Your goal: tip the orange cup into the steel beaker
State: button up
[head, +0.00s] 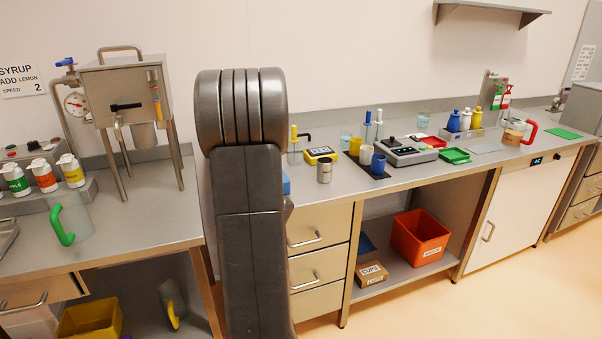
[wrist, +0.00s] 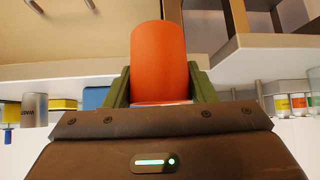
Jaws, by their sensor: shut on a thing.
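The orange cup (wrist: 160,62) is between the two green fingers of my gripper (wrist: 160,88) in the wrist view, and the gripper is shut on it. The surroundings appear upside down in that view, so my wrist is rolled over. The cup's mouth and contents do not show. The steel beaker (head: 324,171) stands on the counter just right of my arm in the head view. A grey cylinder at the left of the wrist view (wrist: 34,108) looks like the same beaker, apart from the cup. In the head view my arm hides the gripper and cup.
A yellow-topped device (head: 320,155) stands behind the beaker, and a blue cup (head: 378,164) stands to its right. A scale (head: 405,152) is farther right. A steel hopper (head: 128,90) and a green-handled jug (head: 72,218) stand on the left counter.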

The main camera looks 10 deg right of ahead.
aim_at(324, 170)
jog(key=l+u, duration=0.4)
jog(key=l, duration=0.8)
jog(key=l+u, duration=0.4)
jog(key=l, duration=0.85)
jog(key=k, duration=0.05)
